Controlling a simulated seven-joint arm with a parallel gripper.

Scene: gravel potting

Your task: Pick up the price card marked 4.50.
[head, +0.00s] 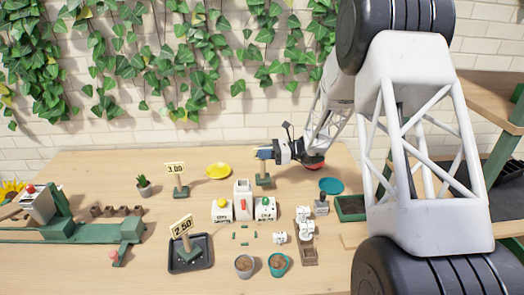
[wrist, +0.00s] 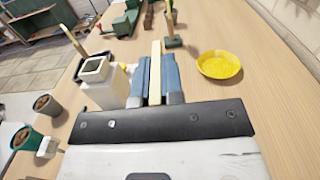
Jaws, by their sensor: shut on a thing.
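My gripper (head: 265,154) is shut on a price card at the back middle of the table. In the wrist view the card (wrist: 155,72) shows edge-on as a pale strip between my blue fingers. Its face is hidden, so I cannot read its price. Below the fingers in the head view, its wooden post and dark green base (head: 263,181) show; I cannot tell whether the base touches the table. A card marked 3.00 (head: 175,168) stands to the left. A card marked 2.50 (head: 182,227) stands in a black tray (head: 204,262) nearer the front.
A yellow saucer (head: 219,170) lies left of my gripper. A teal saucer (head: 331,186) lies to the right. Cups (head: 244,266) stand at the front. Bare table lies at the back left.

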